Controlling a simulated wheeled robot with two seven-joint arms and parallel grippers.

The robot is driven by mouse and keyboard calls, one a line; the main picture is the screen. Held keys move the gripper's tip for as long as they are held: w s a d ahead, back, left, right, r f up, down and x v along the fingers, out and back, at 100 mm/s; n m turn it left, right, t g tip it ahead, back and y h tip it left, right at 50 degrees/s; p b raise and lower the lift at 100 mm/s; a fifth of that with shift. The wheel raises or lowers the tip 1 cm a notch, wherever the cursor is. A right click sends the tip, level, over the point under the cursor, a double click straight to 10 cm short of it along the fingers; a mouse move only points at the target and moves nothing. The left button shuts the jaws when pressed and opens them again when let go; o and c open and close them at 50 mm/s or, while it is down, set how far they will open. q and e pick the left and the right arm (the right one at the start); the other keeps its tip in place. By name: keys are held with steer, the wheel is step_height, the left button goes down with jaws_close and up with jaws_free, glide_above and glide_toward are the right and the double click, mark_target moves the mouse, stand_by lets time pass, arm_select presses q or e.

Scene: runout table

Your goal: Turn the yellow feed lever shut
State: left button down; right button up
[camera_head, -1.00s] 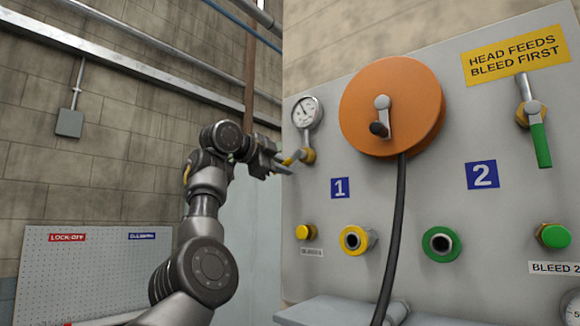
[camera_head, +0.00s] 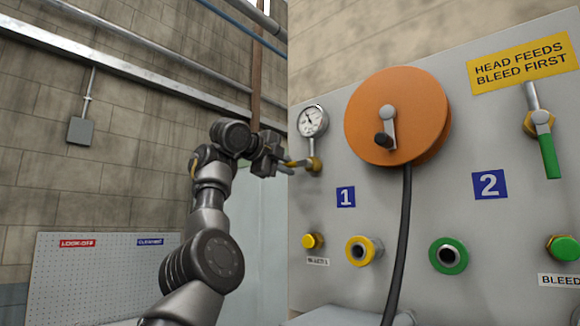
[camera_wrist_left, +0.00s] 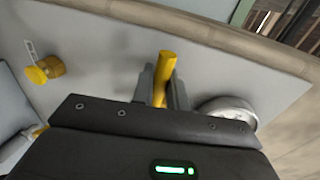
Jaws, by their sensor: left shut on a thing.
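The yellow feed lever (camera_head: 296,163) sticks out to the left from the brass fitting (camera_head: 315,164) below the gauge on the grey panel. It lies about level in the head view. My left gripper (camera_head: 284,166) is shut on the lever from the left. In the left wrist view the yellow lever (camera_wrist_left: 166,66) stands between the two grey fingers (camera_wrist_left: 160,88), its end showing past them. The fingers hide part of the lever. My right gripper is in neither view.
The round gauge (camera_head: 311,121) sits just above the lever, close to the gripper. The orange hose reel (camera_head: 420,105) with its black hose (camera_head: 402,235) is to the right. A yellow knob (camera_head: 312,241) and a yellow port (camera_head: 361,250) are below. Left of the panel is open room.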

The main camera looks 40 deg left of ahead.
arm_select(q)
steer(key=shift+r, duration=0.1)
steer(key=c, duration=1.7)
jaws_free()
steer(key=shift+o, duration=1.3)
steer(key=shift+w+a, duration=0.1)
steer(key=shift+w, duration=0.1)
steer(key=s+r+b, duration=0.1)
steer(key=s+b, duration=0.3)
steer(key=s, duration=0.6)
steer(key=shift+s+r+b, duration=0.3)
steer(key=shift+r, duration=0.1)
